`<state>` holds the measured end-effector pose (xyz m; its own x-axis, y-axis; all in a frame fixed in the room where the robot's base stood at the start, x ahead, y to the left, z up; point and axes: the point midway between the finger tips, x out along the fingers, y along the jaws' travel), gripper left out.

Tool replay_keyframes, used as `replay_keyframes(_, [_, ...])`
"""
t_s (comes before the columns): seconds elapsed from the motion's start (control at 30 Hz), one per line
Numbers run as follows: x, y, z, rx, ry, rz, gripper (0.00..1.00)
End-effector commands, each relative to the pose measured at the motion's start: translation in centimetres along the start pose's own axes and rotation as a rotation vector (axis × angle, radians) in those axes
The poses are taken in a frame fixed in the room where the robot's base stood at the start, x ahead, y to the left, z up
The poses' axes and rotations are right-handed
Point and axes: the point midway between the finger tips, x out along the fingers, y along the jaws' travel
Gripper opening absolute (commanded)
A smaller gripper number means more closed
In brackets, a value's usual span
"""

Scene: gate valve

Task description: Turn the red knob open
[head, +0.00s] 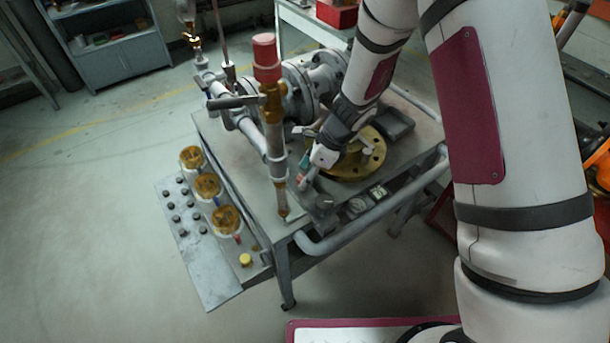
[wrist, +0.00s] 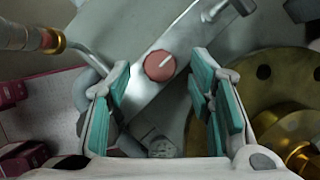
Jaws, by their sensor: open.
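A round red knob (wrist: 159,67) with a pale line mark sits on a grey bar-like housing in the wrist view. The mark points to the upper right. My gripper (wrist: 161,85) is open, with its two teal-padded fingers on either side of the knob in the picture and a clear gap between them. The knob shows beyond the fingertips, and I see no contact. In the head view my gripper (head: 307,169) is low over the near side of the cart, beside a vertical pipe. The knob cannot be made out clearly there.
The cart (head: 215,137) carries grey valve pipework and a brass flange (head: 372,168), which lies close to the right finger in the wrist view (wrist: 262,100). A vertical pipe with a red cap (head: 264,48) stands left of my gripper.

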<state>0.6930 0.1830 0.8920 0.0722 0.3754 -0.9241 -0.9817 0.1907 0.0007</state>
Motion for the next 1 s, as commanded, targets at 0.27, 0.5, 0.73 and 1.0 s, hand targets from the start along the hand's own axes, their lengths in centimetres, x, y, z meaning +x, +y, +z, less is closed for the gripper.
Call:
replay_keyframes(0.27, [1.8, 0.0, 0.0, -0.001, 0.000, -0.001, 0.48])
replay_keyframes(0.5, [1.9, 0.0, 0.0, -0.001, 0.000, -0.001, 0.48])
replay_keyframes(0.73, [1.9, 0.0, 0.0, -0.001, 0.000, -0.001, 0.00])
replay_keyframes(1.0, [1.9, -0.1, 0.0, -0.015, -0.001, 0.005, 0.00])
